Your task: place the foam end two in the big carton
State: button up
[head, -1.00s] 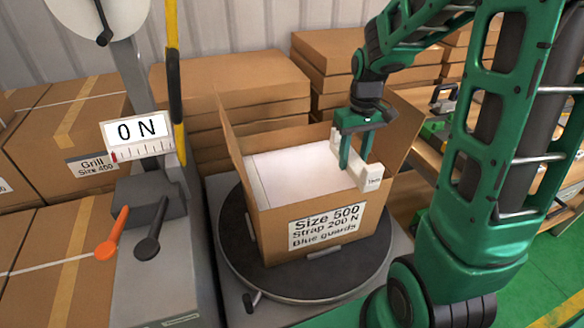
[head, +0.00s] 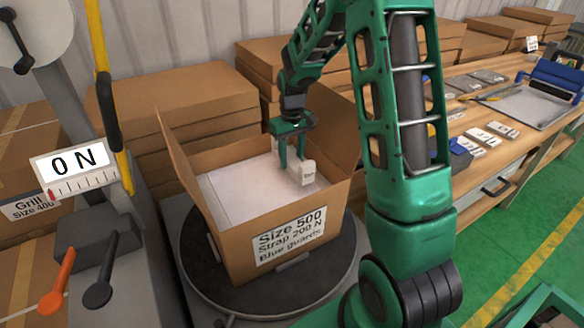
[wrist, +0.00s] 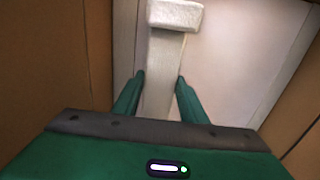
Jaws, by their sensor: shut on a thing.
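The big carton (head: 225,240) stands open on a dark turntable, its label reading Size 500, Strap 200 N, Blue guards. A white panel (head: 235,188) lies inside it. My gripper (head: 292,167) is inside the carton's opening, toward its right side. It is shut on a white foam end (head: 308,173), a long piece with a thicker block at its end. In the wrist view the foam end (wrist: 172,45) runs between the two fingers, beside the white panel (wrist: 235,50). I cannot tell whether the foam touches the carton's floor.
The turntable (head: 200,275) is under the carton. A scale reading 0 N (head: 72,165) and orange (head: 58,280) and black levers stand at left. Stacked cartons (head: 180,95) are behind. A wooden workbench (head: 480,130) with small parts is at right.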

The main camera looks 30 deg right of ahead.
aim_at(292, 167)
jog(key=shift+f, duration=1.95)
jog(key=shift+f, duration=0.1)
jog(key=o, duration=1.1)
jog(key=shift+c, duration=0.2)
